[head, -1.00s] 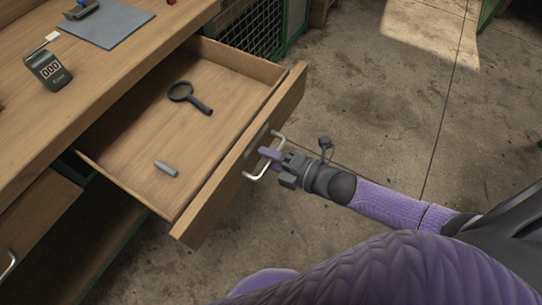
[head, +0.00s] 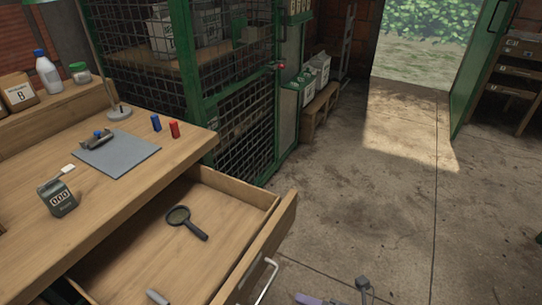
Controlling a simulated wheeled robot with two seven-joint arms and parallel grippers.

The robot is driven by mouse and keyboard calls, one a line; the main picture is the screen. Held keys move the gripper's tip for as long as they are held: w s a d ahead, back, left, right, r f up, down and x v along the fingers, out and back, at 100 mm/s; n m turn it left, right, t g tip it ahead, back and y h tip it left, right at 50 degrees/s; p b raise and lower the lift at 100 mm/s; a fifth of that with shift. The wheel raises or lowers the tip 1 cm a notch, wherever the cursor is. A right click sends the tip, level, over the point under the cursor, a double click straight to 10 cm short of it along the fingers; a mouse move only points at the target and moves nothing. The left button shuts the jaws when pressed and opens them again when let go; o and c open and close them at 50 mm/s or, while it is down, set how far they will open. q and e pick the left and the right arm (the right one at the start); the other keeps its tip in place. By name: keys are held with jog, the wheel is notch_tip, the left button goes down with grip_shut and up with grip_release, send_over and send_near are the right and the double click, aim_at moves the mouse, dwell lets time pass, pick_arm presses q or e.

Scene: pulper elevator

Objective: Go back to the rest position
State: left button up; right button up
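The open wooden drawer (head: 262,243) sticks out from the workbench (head: 120,205), with its metal handle (head: 268,278) on the front. My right gripper (head: 312,299) shows only in part at the bottom edge of the head view. A purple fingertip lies to the right of the handle, with a gap between them in the picture. The rest of this gripper is cut off, so its opening cannot be judged. My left gripper is not in view.
A magnifying glass (head: 188,222) and a grey cylinder (head: 157,297) lie in the drawer. A counter (head: 62,199) and grey mat (head: 117,154) are on the bench. A green mesh cage (head: 243,125) stands behind. The concrete floor (head: 370,215) at right is clear.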

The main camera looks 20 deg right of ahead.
jog(key=s+d+f+m+g+h+p, duration=0.1)
jog(key=s+d+f+m+g+h, duration=0.1)
jog(key=s+d+f+m+h, duration=0.3)
jog(key=s+d+f+m+g+h+p, duration=0.1)
jog(key=s+f+m+g+h+p, duration=0.15)
jog(key=f+m, duration=0.4)
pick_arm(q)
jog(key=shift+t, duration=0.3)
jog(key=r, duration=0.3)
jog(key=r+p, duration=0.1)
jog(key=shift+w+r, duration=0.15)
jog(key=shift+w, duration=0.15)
pick_arm(e)
jog(key=s+a+f+m+g, duration=0.1)
jog(key=s+f+m+g, duration=0.1)
jog(key=s, duration=0.5)
jog(key=s+a+f+m+g+h, duration=0.1)
jog(key=s+f+m+g, duration=0.2)
jog(key=s+m, duration=0.2)
jog(key=s+a+f+m+g+h, duration=0.1)
jog(key=s+f+m+g, duration=0.1)
jog(key=s, duration=0.9)
jog(key=shift+a+f+m+g, duration=0.4)
jog(key=shift+m+g, duration=0.45)
jog(key=shift+m, duration=0.2)
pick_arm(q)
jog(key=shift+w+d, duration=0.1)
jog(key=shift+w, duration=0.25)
pick_arm(e)
jog(key=shift+h, duration=0.25)
